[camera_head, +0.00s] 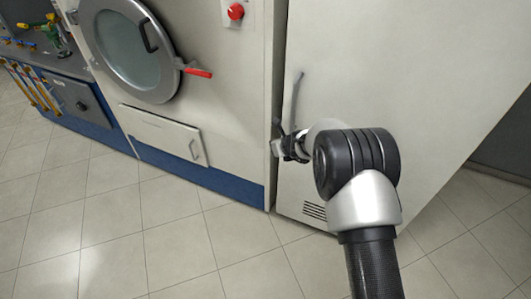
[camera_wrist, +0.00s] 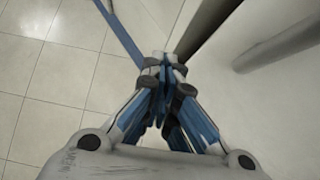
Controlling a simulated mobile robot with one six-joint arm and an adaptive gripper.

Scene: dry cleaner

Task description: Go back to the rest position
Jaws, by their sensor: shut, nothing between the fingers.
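My gripper (camera_head: 277,140) is at the edge of the tall grey cabinet (camera_head: 410,75), near the gap beside the dry-cleaning machine (camera_head: 215,75). My arm reaches to it from the lower right in the head view. In the wrist view my gripper (camera_wrist: 163,62) has its fingers together with nothing between them. The fingertips point toward the dark gap along the cabinet edge. I cannot tell whether they touch it.
The machine has a round door (camera_head: 128,50) with a red-handled latch (camera_head: 197,72), a red knob (camera_head: 235,11) and a lower flap (camera_head: 160,135). A vertical handle (camera_head: 296,98) is on the cabinet, close to my gripper. The tiled floor (camera_head: 150,235) in front is clear.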

